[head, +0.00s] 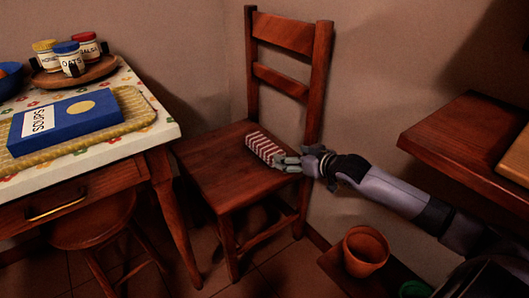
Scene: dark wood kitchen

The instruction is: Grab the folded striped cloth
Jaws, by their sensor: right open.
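The folded striped cloth (261,146), red and white, lies on the seat of the wooden chair (215,170) in the middle of the head view. My right gripper (283,161) reaches in from the right, low over the seat, with its fingertips at the cloth's near right end. It is open. The fingers overlap the cloth's edge in the picture, and I cannot tell whether they touch it. My left gripper is not in view.
A table (165,130) at left holds a blue book (75,122) on a woven mat and a round tray (100,70) with jars. A stool (95,222) stands beneath. A terracotta pot (366,252) stands below my right arm. A wooden counter (455,140) juts in at right.

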